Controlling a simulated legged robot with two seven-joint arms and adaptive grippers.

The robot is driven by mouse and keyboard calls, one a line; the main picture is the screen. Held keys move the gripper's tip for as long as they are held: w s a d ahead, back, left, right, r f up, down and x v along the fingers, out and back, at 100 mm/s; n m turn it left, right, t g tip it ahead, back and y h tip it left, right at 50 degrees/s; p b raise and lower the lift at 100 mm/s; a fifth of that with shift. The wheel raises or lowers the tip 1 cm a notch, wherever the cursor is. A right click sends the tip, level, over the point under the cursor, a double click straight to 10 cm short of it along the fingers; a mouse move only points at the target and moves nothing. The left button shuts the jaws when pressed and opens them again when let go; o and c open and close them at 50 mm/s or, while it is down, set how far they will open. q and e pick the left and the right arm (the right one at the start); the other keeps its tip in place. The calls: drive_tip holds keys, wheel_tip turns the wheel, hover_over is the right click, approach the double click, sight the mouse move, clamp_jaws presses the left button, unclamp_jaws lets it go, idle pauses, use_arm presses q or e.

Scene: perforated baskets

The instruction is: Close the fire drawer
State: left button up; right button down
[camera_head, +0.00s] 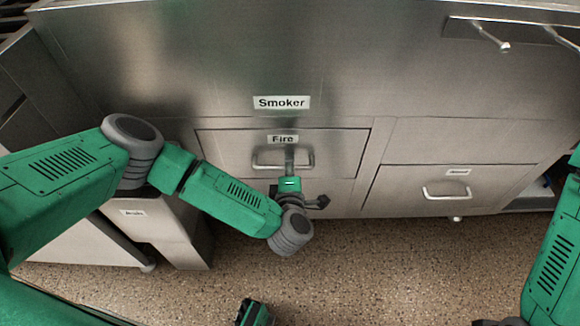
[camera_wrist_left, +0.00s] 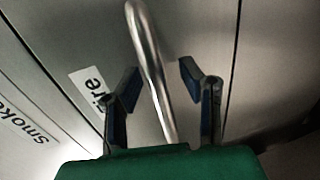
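The fire drawer (camera_head: 225,147) is a steel front labelled "Fire" below the "Smoker" label. In the head view I cannot tell how far it stands out from the cabinet. Its bar handle (camera_head: 262,164) is partly hidden behind my left gripper (camera_head: 290,168). In the left wrist view the handle (camera_wrist_left: 150,65) runs between the two spread fingers of the left gripper (camera_wrist_left: 160,85). Gaps show on both sides of the bar, so the gripper is open around it. On the right my other arm shows, but I cannot make out its gripper.
A steel drawer with a handle (camera_head: 447,192) is at the right. A small dark-green part of unclear identity shows at the bottom edge.

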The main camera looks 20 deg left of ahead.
use_arm(q)
drive_tip(key=v, duration=1.2)
idle(0.5)
